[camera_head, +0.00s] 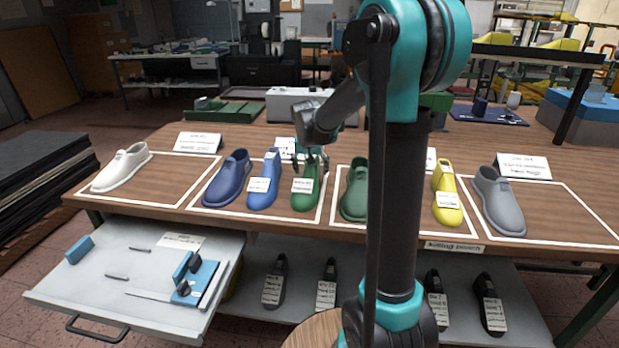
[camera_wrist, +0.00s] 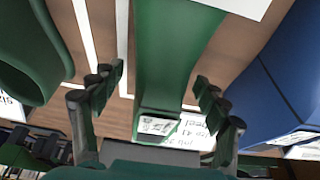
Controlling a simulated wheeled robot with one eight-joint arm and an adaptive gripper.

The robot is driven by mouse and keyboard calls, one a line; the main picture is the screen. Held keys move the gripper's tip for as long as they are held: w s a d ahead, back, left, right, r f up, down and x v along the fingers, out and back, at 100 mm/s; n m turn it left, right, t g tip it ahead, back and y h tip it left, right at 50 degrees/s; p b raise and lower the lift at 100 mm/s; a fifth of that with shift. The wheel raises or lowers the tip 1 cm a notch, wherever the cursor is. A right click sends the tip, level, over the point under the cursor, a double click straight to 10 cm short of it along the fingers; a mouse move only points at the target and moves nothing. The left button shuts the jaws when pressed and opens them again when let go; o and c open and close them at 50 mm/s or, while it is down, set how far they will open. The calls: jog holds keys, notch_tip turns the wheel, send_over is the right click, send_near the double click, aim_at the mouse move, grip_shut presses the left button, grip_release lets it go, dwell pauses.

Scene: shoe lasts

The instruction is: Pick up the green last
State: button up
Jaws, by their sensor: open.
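The green last (camera_head: 306,187), with a white label on its front, stands on the wooden table in the second framed area from the left, beside a light blue last (camera_head: 264,178). My gripper (camera_head: 312,157) is at the top of the green last in the head view. In the wrist view the green last (camera_wrist: 172,60) runs up the middle between the two spread fingers of my gripper (camera_wrist: 158,82). The gripper is open, with a finger on each side and visible gaps. I cannot tell whether any part of it touches the last.
A dark green shoe (camera_head: 355,188) stands to the right and a dark blue shoe (camera_head: 228,178) to the left. The table also bears a white shoe (camera_head: 122,167), a yellow last (camera_head: 446,192) and a grey shoe (camera_head: 497,200). An open drawer (camera_head: 90,275) juts out at lower left.

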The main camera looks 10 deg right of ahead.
jog(key=shift+w+d+f, duration=0.1)
jog(key=shift+f, duration=0.2)
jog(key=shift+c, duration=0.3)
grip_shut()
